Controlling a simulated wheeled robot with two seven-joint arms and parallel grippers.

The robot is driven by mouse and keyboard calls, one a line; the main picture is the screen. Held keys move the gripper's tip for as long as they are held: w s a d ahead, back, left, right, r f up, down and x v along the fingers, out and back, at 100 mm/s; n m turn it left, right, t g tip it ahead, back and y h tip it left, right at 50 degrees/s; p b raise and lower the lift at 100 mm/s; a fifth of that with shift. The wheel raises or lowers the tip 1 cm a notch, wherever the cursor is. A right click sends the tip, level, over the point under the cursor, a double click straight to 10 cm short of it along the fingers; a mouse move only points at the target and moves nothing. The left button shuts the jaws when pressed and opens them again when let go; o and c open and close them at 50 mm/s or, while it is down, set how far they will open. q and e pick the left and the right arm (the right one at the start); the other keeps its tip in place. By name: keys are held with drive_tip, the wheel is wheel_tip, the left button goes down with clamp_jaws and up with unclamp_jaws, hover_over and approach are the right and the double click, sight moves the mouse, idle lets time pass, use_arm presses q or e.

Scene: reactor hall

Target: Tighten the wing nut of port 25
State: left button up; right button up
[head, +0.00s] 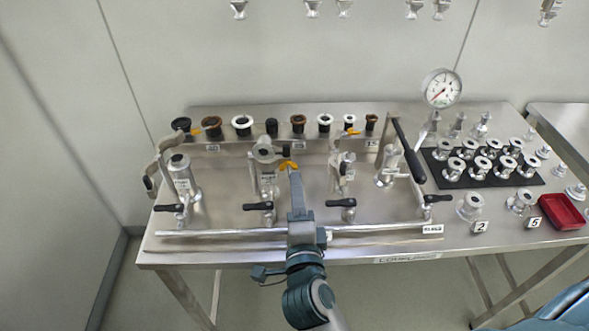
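Several upright metal ports stand in a row on the steel bench. The second port from the left (267,183) carries a ring clamp (265,153) around its top. An orange wing nut (288,165) shows at that clamp's right side. My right gripper (291,172) comes up from the front and its tip meets the orange wing nut; whether its fingers are closed on it cannot be told. Port labels are too small to read, so I cannot confirm which is 25. My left gripper is out of view.
A rack of black, brown and white rings (242,125) runs behind the ports. Black-handled valves (258,206) and a front rail (200,233) lie before them. A pressure gauge (441,88), a black mat (480,178) with fittings and a red tray (562,212) are at right.

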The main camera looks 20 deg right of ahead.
sight(294, 169)
drive_tip(key=shift+p+x, duration=0.45)
drive_tip(key=shift+x, duration=2.15)
clamp_jaws()
